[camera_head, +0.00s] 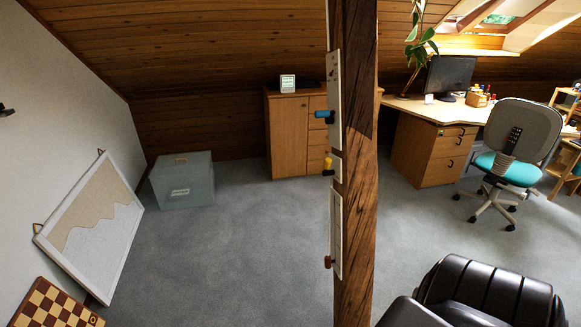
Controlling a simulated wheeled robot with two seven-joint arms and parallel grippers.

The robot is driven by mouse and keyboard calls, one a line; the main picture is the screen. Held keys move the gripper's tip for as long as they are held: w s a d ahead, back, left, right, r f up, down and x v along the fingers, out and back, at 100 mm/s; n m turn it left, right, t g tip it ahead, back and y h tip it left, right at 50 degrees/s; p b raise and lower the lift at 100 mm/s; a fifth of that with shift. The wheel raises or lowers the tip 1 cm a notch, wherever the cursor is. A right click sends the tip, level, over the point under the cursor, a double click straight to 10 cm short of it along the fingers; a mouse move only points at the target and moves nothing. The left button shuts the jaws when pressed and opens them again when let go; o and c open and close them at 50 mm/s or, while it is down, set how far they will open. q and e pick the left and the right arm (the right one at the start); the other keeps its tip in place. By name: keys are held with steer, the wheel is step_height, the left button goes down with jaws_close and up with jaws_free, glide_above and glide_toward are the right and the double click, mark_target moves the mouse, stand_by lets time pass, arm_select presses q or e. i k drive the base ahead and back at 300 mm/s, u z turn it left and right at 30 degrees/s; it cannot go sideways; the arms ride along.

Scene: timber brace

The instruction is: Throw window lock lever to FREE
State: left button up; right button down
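A dark timber post (357,230) stands upright in the middle of the head view. Narrow pale plates are fixed along its left side. The upper plate (334,75) carries a blue handle (322,114) that sticks out to the left. A small plate below it carries a yellow knob (328,163). The long lower plate (336,215) has a brown knob (328,262) near its bottom end. Any lettering is too small to read, so I cannot tell which handle is the window lock lever or where FREE is. Neither of my grippers shows.
A black leather chair (490,290) stands close at the lower right. A desk (435,112) and office chair (515,135) are behind it. A grey box (183,182), framed board (92,225) and chessboard (55,305) are at left. Carpet left of the post is clear.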

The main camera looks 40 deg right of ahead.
mark_target(328, 162)
steer(key=u, duration=0.15)
steer(key=i, duration=0.65)
steer(key=z, duration=0.7)
steer(key=i, duration=0.4)
steer(key=z, duration=0.45)
